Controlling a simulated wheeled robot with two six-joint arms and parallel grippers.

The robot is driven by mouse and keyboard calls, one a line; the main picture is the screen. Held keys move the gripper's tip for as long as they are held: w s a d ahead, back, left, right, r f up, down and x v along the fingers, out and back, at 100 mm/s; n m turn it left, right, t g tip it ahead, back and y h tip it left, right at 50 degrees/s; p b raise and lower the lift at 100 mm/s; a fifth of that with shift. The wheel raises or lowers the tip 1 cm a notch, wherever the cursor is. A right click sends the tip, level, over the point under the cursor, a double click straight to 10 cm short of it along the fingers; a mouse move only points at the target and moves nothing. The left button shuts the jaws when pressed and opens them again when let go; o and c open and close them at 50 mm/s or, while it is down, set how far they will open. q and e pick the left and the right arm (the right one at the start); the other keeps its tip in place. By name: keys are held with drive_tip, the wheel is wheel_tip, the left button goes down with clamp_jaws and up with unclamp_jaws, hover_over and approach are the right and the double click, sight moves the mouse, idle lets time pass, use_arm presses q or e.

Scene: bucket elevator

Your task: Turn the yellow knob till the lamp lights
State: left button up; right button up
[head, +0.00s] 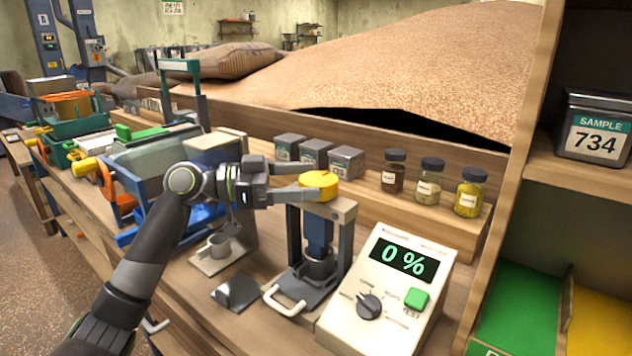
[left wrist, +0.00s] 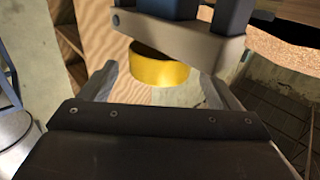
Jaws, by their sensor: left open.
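A meter box (head: 388,285) beside the press reads 0 %, with a black dial and a green button. I cannot make out which part is the lamp. My right gripper is not in view.
Three lidded jars (head: 430,180) and several grey tins (head: 315,152) stand on the wooden ledge behind the press. A grey cup (head: 219,246) and a dark block (head: 236,291) are left of the press. A shelf with a sample tin (head: 595,130) stands at the right.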

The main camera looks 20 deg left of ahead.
use_arm(q)
drive_tip(key=v, duration=0.4)
drive_tip(key=shift+a, duration=0.1)
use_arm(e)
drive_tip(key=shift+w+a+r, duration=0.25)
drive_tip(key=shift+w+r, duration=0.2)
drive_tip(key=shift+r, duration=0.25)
